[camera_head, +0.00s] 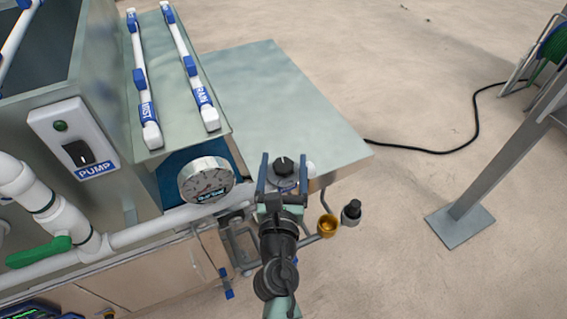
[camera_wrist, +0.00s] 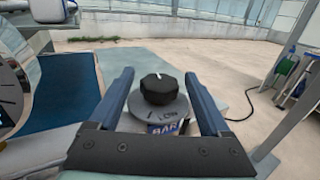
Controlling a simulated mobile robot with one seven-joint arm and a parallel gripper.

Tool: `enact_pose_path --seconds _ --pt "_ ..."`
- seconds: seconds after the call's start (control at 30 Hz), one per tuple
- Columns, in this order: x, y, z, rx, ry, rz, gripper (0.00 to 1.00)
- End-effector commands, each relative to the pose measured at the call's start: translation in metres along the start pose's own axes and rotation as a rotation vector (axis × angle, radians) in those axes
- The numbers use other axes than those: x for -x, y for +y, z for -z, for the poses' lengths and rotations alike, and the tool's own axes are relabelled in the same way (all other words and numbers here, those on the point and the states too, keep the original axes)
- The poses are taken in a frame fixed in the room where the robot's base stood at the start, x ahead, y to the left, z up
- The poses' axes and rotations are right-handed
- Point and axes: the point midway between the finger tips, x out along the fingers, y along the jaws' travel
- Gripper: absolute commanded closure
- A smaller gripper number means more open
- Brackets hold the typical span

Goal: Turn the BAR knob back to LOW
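The BAR knob is a black, faceted knob (camera_wrist: 158,89) with a white pointer line on top. It sits on a grey round dial plate (camera_wrist: 158,107) with small marks, above a blue label reading BAR (camera_wrist: 160,128). In the head view the knob (camera_head: 284,165) stands near the pipe's right end. My gripper (camera_head: 283,157) is open, with one blue finger on each side of the knob. In the wrist view its fingers (camera_wrist: 159,76) flank the knob with gaps on both sides. The pointer's setting cannot be read.
A round pressure gauge (camera_head: 207,180) sits close on the left. A white pipe (camera_head: 150,229) runs toward the knob. A brass cup (camera_head: 327,226) and a black-topped fitting (camera_head: 351,212) are at the right. A pale table (camera_head: 275,100) lies behind. A PUMP switch (camera_head: 78,153) is far left.

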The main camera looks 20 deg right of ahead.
Motion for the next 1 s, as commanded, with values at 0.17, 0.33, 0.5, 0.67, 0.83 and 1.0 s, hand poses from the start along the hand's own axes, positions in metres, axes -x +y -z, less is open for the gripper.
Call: enact_pose_path --seconds 0.17,0.33,0.5,0.67,0.83,1.0 --pt "0.0002 0.0001 -0.0001 0.000 0.000 0.000 0.49" --pt "0.0003 0.0002 0.0000 0.000 0.000 0.000 0.80" --pt "0.0004 0.0002 0.0000 0.000 0.000 0.000 1.00" --pt "0.0004 0.0000 -0.0003 0.000 0.000 -0.003 1.00" --pt "0.0004 -0.0003 -0.0009 0.000 0.001 -0.019 1.00" --pt "0.0004 -0.0004 -0.0018 -0.001 0.002 -0.052 1.00"
